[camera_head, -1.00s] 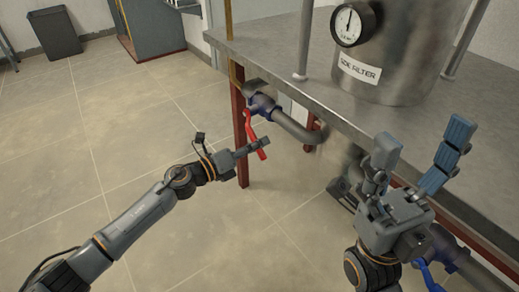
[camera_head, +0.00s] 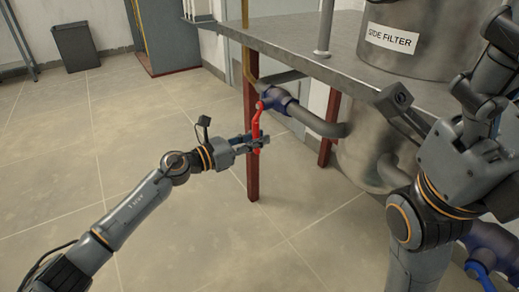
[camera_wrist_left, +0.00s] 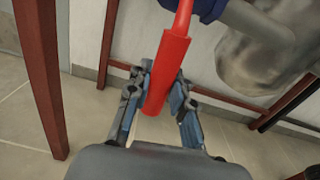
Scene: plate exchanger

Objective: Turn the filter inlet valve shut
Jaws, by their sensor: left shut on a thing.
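The red valve lever (camera_head: 256,126) hangs nearly straight down from a blue valve body (camera_head: 277,99) on the grey pipe under the bench. My left gripper (camera_head: 257,142) is shut on the lower part of the lever. In the left wrist view the red lever (camera_wrist_left: 168,72) stands between the two fingers (camera_wrist_left: 161,102), and the blue valve body (camera_wrist_left: 207,8) shows at the top edge. My right gripper (camera_head: 490,85) is raised at the right, near the bench edge and away from the lever. Its fingertips are partly cut off, so its opening is unclear.
A metal bench (camera_head: 290,42) carries a steel tank labelled "SIDE FILTER" (camera_head: 415,45). Red-brown legs (camera_head: 252,150) stand close behind my left gripper. Another valve with a blue lever (camera_head: 481,274) is at the lower right. The floor at left is open.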

